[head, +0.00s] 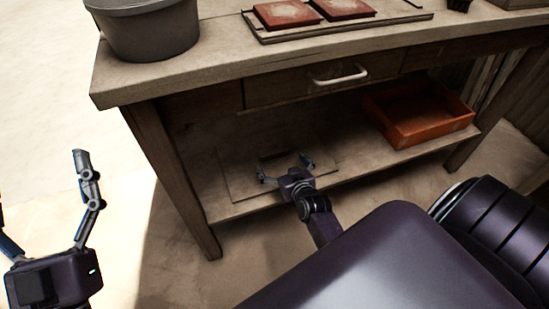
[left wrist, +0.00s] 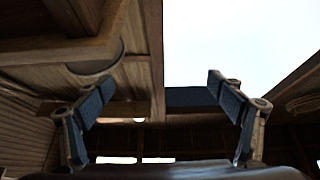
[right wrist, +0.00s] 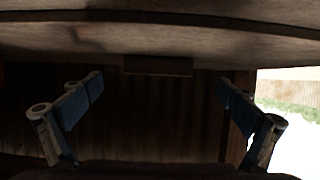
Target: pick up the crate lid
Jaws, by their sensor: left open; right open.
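The crate lid (head: 238,184) appears to be the flat wooden panel lying on the low shelf under the bench. A short wooden block, probably its handle, shows in the right wrist view (right wrist: 158,66). My right gripper (head: 284,167) is open and empty over the lid's front part. In the right wrist view its fingers (right wrist: 155,92) stand wide to either side of the block, without touching it. My left gripper (head: 40,175) is open and empty, left of the bench; its spread fingers also show in the left wrist view (left wrist: 163,95).
An orange tray (head: 416,137) sits on the low shelf (head: 352,170) right of the lid. Above is a drawer with a pale handle (head: 340,77). The benchtop (head: 215,66) bears a grey bucket (head: 150,35) and red tiles (head: 288,14). A bench leg (head: 175,175) stands left of the lid.

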